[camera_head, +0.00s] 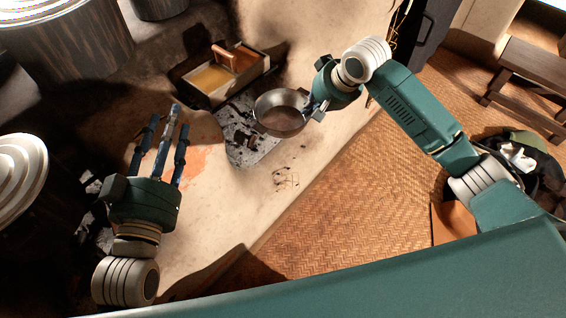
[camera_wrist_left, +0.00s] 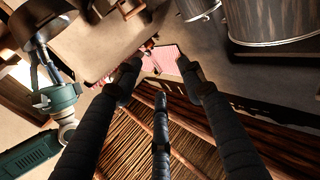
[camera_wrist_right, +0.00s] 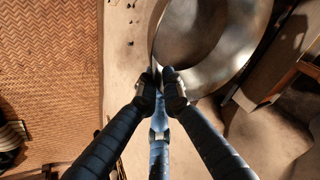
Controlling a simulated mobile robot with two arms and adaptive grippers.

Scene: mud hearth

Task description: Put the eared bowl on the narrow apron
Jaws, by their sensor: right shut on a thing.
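The eared bowl (camera_head: 281,118) is a round grey metal bowl at the upper middle of the head view. My right gripper (camera_head: 314,104) is shut on its right side. In the right wrist view, the fingertips (camera_wrist_right: 160,86) meet at the near edge of the bowl (camera_wrist_right: 215,62); they hide the ear. The bowl looks roughly level; I cannot tell how far it is above the surface. A pale clay ledge (camera_head: 222,215) runs below it; I cannot tell which part is the narrow apron. My left gripper (camera_head: 160,128) is open and empty over the left side.
A sooty grey patch (camera_head: 247,150) lies beside and under the bowl. Large dark pots stand at the left and back. A woven mat (camera_head: 350,200) covers the floor right of the ledge. The ledge's front is mostly clear.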

